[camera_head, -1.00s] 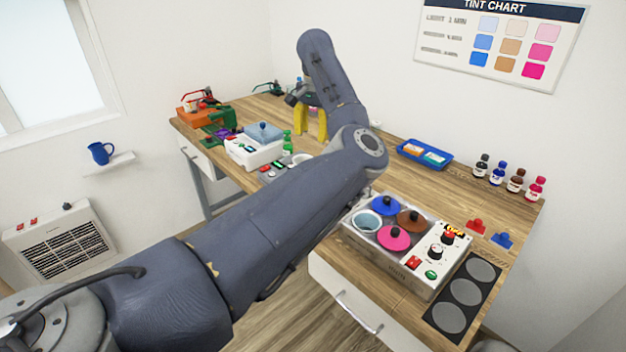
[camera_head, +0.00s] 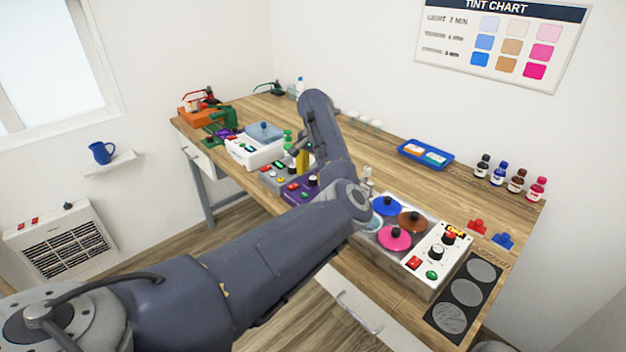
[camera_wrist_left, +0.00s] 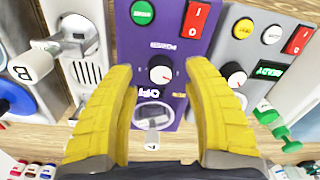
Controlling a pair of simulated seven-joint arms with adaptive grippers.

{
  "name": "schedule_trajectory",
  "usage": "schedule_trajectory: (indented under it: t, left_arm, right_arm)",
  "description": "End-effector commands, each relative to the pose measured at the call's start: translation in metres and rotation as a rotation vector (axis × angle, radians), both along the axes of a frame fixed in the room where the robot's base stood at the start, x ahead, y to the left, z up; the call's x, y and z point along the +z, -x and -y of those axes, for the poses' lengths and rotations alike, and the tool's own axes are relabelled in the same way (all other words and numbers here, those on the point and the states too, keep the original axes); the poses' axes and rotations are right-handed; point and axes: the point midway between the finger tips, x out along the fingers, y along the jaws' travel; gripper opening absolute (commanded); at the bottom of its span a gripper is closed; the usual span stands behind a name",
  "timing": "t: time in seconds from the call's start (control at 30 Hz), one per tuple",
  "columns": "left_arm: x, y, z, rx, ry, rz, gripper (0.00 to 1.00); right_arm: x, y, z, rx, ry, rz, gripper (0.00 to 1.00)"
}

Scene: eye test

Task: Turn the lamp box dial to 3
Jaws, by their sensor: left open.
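A purple box (camera_head: 298,192) stands at the bench's front edge, partly behind my left arm. I take it for the lamp box, but its name is not readable. In the left wrist view its face (camera_wrist_left: 150,42) carries a white dial (camera_wrist_left: 161,74) with a red mark, a green button and a red rocker switch. The dial's setting is too small to read. My left gripper (camera_wrist_left: 160,72) is open, its yellow fingers on either side of the dial in the picture; I see no contact. The yellow fingers also show in the head view (camera_head: 302,159), partly hidden by the wrist.
A grey box (camera_wrist_left: 238,48) with buttons stands right beside the purple one in the wrist view. The steel pot warmer (camera_head: 375,250) with coloured lids is to the right. A blue tray (camera_head: 425,155) and several bottles stand farther back. Bench between them is clear.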

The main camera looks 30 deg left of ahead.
Motion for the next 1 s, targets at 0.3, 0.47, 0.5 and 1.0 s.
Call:
schedule_trajectory:
  t: [0.3, 0.47, 0.5, 1.0]
  left_arm:
    - [-0.021, 0.000, -0.001, -0.001, -0.001, 0.000, 0.51]
    - [-0.023, 0.000, -0.001, 0.000, -0.001, 0.000, 0.51]
    - [-0.023, 0.000, -0.001, 0.000, -0.001, 0.000, 0.51]
    - [-0.023, 0.000, -0.001, 0.000, -0.001, 0.000, 0.13]
  right_arm:
    - [0.000, 0.000, 0.000, 0.000, 0.000, 0.000, 0.44]
    - [0.000, 0.000, 0.000, 0.000, 0.000, 0.000, 0.44]
    - [0.000, 0.000, 0.000, 0.000, 0.000, 0.000, 0.44]
    - [0.000, 0.000, 0.000, 0.000, 0.000, 0.000, 0.44]
